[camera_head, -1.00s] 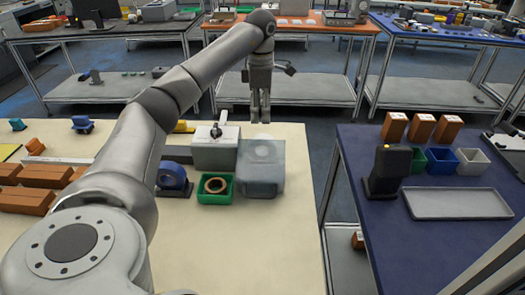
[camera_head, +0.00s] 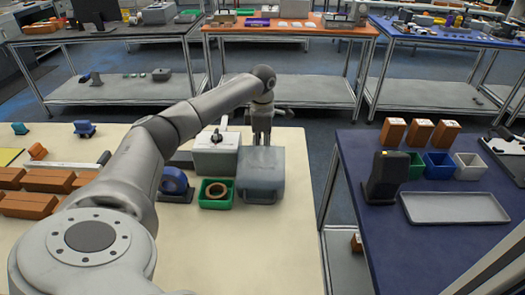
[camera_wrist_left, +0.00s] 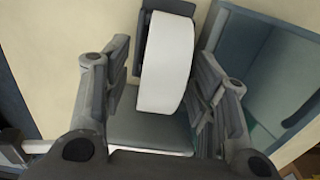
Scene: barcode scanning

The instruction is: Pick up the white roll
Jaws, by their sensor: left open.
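The white roll (camera_wrist_left: 165,65) stands on edge in a grey holder (camera_wrist_left: 150,130) in the left wrist view. My left gripper (camera_wrist_left: 160,85) is open, with one finger on each side of the roll. I cannot tell whether the fingers touch it. In the head view the left gripper (camera_head: 262,138) points down at the back of the grey box, its tips partly hidden by the box. My right gripper is not in view.
The grey box (camera_head: 261,182) stands beside a green bin (camera_head: 216,203) holding a brown ring. A blue roll (camera_head: 174,181) and a white-grey device (camera_head: 215,160) are close by. Orange boxes (camera_head: 32,205) lie at left. The front of the cream table (camera_head: 240,250) is clear.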

